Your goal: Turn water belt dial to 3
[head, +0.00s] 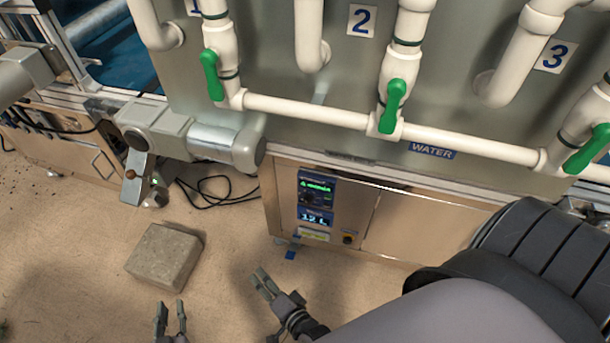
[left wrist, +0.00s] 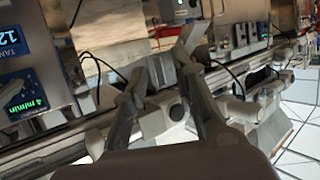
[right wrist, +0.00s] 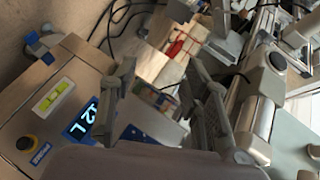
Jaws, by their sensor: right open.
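The water cabinet (head: 400,222) stands below the blue WATER label (head: 433,150). Its front carries a dark control panel (head: 317,190) with a green-lit readout. A small dark dial seems to be on this panel, but its setting is too small to read. In the left wrist view a green readout (left wrist: 28,103) looks like 4 m/min. My left gripper (head: 171,320) is open and empty, low in the head view, left of the cabinet. My right gripper (head: 280,289) is open and empty, below and left of the panel, apart from it.
A blue 12 L display (head: 314,217) and a yellow-ringed black button (head: 349,238) sit below the panel. White pipes with green valve handles (head: 392,105) run above. A grey block (head: 166,257) lies on the floor. Black cables (head: 215,190) lie left of the cabinet.

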